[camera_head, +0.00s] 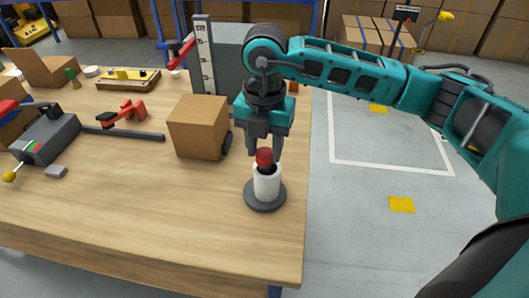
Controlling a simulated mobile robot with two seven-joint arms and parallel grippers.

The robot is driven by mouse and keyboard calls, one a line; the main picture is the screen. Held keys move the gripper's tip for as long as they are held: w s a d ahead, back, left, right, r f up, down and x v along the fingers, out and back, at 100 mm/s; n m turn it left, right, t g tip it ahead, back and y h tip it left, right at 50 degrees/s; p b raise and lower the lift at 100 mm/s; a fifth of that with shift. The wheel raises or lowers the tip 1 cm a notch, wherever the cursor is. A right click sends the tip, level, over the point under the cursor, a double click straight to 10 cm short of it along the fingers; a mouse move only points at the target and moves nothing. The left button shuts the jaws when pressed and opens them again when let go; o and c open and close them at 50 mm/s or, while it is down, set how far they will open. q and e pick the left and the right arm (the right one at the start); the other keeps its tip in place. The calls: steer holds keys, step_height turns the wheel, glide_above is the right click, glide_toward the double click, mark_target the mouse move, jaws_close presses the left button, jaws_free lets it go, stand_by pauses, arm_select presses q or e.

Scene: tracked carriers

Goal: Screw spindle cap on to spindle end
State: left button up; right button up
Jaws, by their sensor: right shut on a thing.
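The spindle is a white upright cylinder (267,184) on a round dark grey base (265,197), near the right edge of the wooden table. A red cap (264,157) sits at the top of the white cylinder, upright and in line with it. Whether its thread is engaged cannot be told. My right gripper (263,152) points down from above, its fingers on either side of the red cap, shut on it. My left gripper is not in view.
A cardboard box (199,127) stands close to the left of the spindle, with a height gauge (205,55) behind it. A grey device (45,138) and a red clamp (122,116) lie farther left. The table's front middle (150,220) is clear.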

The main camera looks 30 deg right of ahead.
steer(key=m+p, duration=0.1)
steer(key=m, duration=0.3)
steer(key=shift+r+m, duration=0.1)
steer(key=shift+m, duration=0.2)
steer(key=m+p, duration=0.1)
steer(key=m, duration=0.2)
steer(key=shift+m+p, duration=0.35)
steer(key=shift+m, duration=0.65)
steer(key=o, duration=0.8)
